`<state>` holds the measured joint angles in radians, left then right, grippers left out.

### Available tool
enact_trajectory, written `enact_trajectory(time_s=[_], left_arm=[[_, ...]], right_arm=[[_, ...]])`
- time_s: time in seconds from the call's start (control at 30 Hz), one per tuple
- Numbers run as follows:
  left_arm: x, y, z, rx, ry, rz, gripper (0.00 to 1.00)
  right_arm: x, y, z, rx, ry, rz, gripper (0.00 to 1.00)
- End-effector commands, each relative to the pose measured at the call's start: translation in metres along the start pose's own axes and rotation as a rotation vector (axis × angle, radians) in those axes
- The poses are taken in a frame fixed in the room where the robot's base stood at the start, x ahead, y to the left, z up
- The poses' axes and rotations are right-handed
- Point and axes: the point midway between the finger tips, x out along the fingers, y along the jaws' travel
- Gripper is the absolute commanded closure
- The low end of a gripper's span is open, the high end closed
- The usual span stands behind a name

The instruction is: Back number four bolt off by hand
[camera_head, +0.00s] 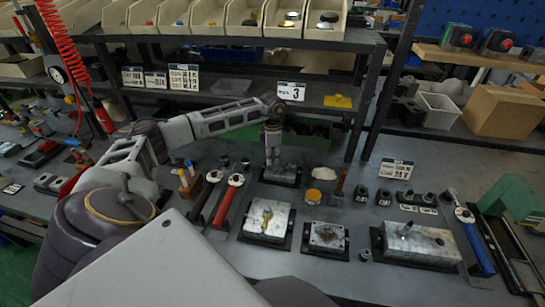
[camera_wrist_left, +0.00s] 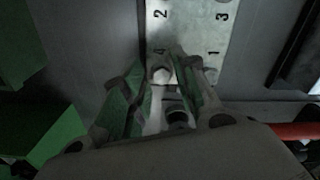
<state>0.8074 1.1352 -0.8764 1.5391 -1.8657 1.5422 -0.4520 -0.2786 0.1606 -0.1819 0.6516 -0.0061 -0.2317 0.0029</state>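In the head view my left gripper (camera_head: 272,158) points down at a small grey metal block (camera_head: 281,174) on a dark base at the back of the bench. In the left wrist view the block's pale face (camera_wrist_left: 195,35) carries the numbers 1, 2, 3 and 4. A bolt with a pale round head (camera_wrist_left: 161,75) stands by the number 4. My left gripper (camera_wrist_left: 160,72) has its green-padded fingers on either side of this bolt, apart, with a gap showing beside it. The bolt's lower end is hidden. My right gripper is not in view.
A red-handled wrench (camera_head: 228,203) lies left and a blue-handled one (camera_head: 475,241) lies right. A shelf (camera_head: 235,88) runs above the bench's back.

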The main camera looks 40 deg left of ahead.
Motion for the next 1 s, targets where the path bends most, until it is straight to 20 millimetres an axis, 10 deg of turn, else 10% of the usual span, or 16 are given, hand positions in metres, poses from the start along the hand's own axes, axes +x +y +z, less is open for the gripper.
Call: enact_trajectory(time_s=[0.87, 1.0], left_arm=[[0.000, -0.002, 0.002, 0.025, 0.000, 0.000, 0.71], [0.000, -0.002, 0.002, 0.025, 0.000, 0.000, 0.88]], right_arm=[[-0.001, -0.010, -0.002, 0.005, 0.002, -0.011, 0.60], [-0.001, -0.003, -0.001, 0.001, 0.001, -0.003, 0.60]])
